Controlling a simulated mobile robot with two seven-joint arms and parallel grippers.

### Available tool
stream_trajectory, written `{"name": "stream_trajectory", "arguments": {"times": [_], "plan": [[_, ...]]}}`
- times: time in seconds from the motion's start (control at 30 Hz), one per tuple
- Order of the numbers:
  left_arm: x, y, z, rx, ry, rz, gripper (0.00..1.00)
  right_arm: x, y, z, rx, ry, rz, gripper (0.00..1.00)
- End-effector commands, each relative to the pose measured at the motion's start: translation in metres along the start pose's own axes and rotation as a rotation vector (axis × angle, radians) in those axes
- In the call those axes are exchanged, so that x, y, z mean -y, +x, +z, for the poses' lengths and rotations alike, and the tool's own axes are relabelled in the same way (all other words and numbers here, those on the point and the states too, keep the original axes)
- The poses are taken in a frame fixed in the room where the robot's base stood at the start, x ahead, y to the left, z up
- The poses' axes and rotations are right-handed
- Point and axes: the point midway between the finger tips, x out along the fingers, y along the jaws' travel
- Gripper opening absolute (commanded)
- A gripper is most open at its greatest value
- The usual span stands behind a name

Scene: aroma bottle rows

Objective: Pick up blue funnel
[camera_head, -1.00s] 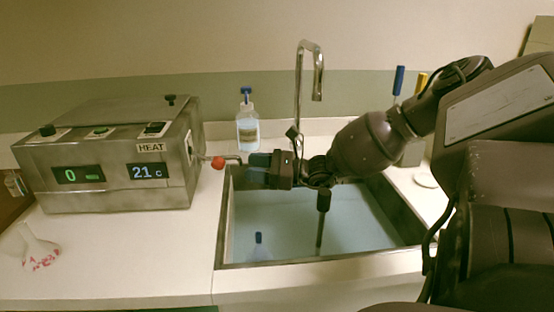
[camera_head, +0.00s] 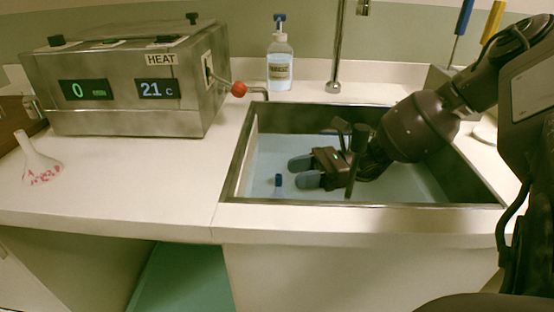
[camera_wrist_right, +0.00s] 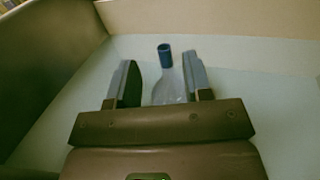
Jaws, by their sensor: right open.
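The blue funnel (camera_head: 278,181) is inside the sink, mostly hidden by the sink's front rim in the head view; only its dark blue stem tip shows clearly. In the right wrist view the funnel (camera_wrist_right: 169,89) stands stem up, with a pale bluish cone. My right gripper (camera_head: 299,171) is open and lowered into the sink, its fingers pointing left, just right of the funnel. In the wrist view the funnel appears between and beyond the two fingers (camera_wrist_right: 161,75); contact cannot be told. My left gripper is out of view.
The sink rim (camera_head: 370,205) surrounds the right gripper, and a faucet (camera_head: 336,60) rises behind. A metal heating box (camera_head: 130,100) with a red-knobbed lever (camera_head: 239,89) stands left.

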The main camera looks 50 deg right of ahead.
Motion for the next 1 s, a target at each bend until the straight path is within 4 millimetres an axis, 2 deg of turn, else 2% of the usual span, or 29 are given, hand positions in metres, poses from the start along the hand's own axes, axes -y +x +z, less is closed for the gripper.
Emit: {"name": "stream_trajectory", "arguments": {"times": [0.1, 0.33, 0.63, 0.97, 1.0], "plan": [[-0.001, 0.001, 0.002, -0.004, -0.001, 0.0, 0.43, 0.0, 0.013, -0.003, -0.001, 0.004, 0.0, 0.46], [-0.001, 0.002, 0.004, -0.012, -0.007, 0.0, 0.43, 0.001, 0.027, -0.003, -0.002, 0.004, -0.001, 0.46], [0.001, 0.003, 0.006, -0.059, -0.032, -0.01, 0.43, 0.004, 0.064, -0.004, -0.001, 0.005, -0.001, 0.46], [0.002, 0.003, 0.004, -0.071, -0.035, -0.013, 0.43, 0.004, 0.07, -0.001, -0.001, 0.0, -0.002, 0.46], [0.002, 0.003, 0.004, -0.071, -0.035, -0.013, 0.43, 0.004, 0.07, -0.001, -0.001, 0.0, -0.002, 0.4]]}}
